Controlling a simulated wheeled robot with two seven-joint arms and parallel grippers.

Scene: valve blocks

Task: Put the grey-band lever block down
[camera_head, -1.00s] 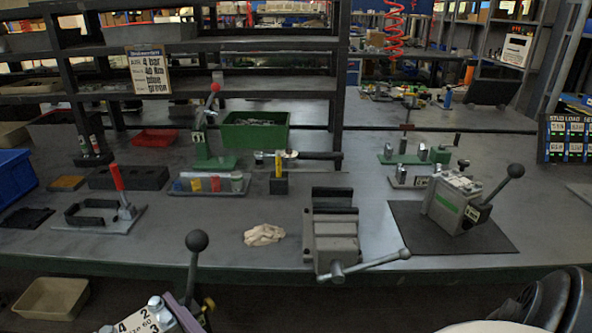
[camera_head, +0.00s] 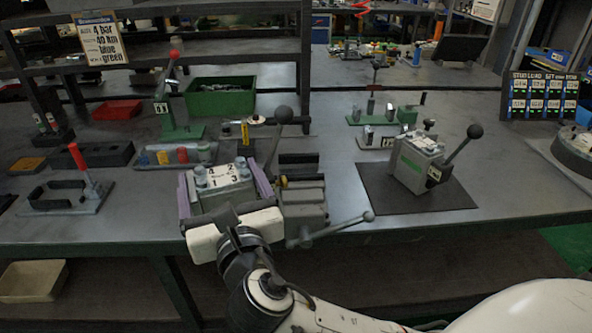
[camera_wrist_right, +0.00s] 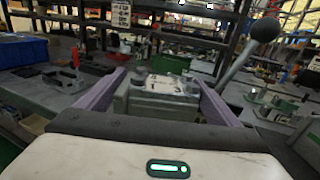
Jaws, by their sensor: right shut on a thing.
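The grey lever block (camera_head: 222,182) has a white numbered top plate, bolts at its corners and a lever with a black ball knob (camera_head: 283,115) standing up at its right. My right gripper (camera_head: 224,188) is shut on it, with purple fingers along its two sides. My left gripper is not in view.
A green-band lever block (camera_head: 417,165) stands on a dark mat (camera_head: 440,202) at right. A vise (camera_head: 303,197) with a long handle is just right of the held block. A red-handled clamp (camera_head: 75,170) is at left. Bare bench (camera_head: 130,215) lies left of the held block.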

